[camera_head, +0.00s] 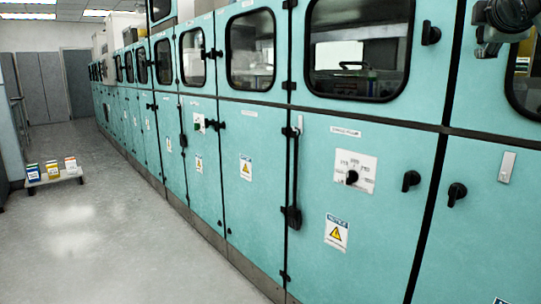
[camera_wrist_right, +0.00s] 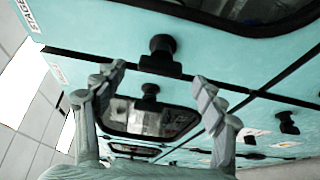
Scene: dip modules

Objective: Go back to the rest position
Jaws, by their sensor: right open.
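My right gripper (camera_head: 484,32) shows only partly at the top right edge of the head view, in front of the teal cabinet row (camera_head: 270,130). In the right wrist view my right gripper (camera_wrist_right: 158,75) has its two grey fingers spread wide apart, with nothing between them. Beyond the fingers are a black knob (camera_wrist_right: 160,52) and a dark window (camera_wrist_right: 150,117) of the cabinet. My left gripper is in neither view.
The cabinet doors carry black handles, a rotary switch (camera_head: 352,177) and warning labels. A low cart (camera_head: 55,180) with several small boxes stands on the left. The grey floor (camera_head: 110,250) between is clear.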

